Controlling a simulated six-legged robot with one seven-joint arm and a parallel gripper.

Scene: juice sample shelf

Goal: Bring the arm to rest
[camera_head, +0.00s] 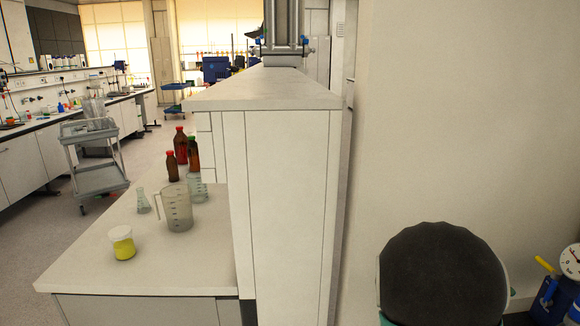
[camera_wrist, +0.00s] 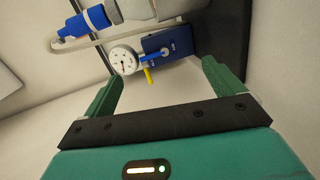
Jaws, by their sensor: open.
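My gripper (camera_wrist: 160,90) shows in the wrist view with its two green fingers spread wide apart. It is open, and nothing is between the fingers. Beyond the fingertips is a blue device with a round white gauge (camera_wrist: 124,60) and a yellow lever. In the head view, a dark rounded part with green below it stands at the lower right; I cannot tell for sure which part it is. The fingers cannot be made out in the head view.
A white counter (camera_head: 75,270) at left holds a yellow-filled jar (camera_head: 123,243), a beaker (camera_head: 177,208), a flask (camera_head: 143,201) and brown bottles (camera_head: 181,146). A tall white cabinet (camera_head: 280,200) stands beside it. The gauge device (camera_head: 562,285) is at lower right. A grey cart (camera_head: 100,180) stands on the floor.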

